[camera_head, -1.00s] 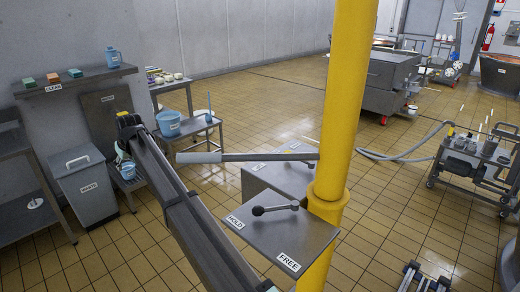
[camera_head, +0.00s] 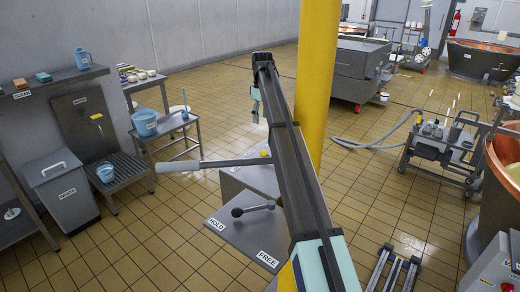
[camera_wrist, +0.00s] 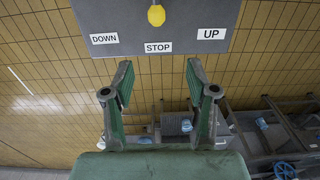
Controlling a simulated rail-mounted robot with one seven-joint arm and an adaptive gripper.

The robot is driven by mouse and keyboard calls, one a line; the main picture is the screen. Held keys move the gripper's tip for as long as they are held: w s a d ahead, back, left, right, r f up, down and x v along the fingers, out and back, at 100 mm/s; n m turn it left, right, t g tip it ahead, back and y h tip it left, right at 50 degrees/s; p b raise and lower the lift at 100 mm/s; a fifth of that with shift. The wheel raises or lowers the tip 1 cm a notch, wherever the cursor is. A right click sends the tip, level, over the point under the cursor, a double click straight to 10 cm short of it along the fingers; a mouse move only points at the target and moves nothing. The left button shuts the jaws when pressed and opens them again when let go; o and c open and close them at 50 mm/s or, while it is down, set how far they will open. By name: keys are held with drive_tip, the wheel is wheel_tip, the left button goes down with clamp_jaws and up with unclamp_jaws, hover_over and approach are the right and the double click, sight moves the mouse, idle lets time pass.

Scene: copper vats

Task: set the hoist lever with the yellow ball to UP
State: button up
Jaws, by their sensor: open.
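The yellow ball (camera_wrist: 156,15) of the hoist lever shows at the top middle of the wrist view. It stands in front of a grey panel (camera_wrist: 108,42) labelled DOWN at left, STOP at the middle and UP at right. The ball is over the STOP label, between DOWN and UP. A small yellow ball also shows beside my arm in the head view (camera_head: 265,153). My gripper (camera_wrist: 159,78) is open and empty, with the ball beyond its fingertips and apart from them. In the head view my gripper (camera_head: 256,108) hangs at the arm's far end, partly hidden.
A yellow post (camera_head: 316,80) stands close behind my arm. A second lever with a black ball (camera_head: 238,212) sits on a plate marked HOLD and FREE. A long bar with a pale handle (camera_head: 178,166) sticks out left. Open tiled floor lies beyond.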

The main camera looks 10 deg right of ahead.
drive_tip(key=d, duration=0.1)
drive_tip(key=p, duration=0.5)
approach(263, 151)
drive_tip(key=f, duration=1)
drive_tip(key=shift+w+f, duration=0.15)
drive_tip(key=shift+w, duration=0.05)
clamp_jaws()
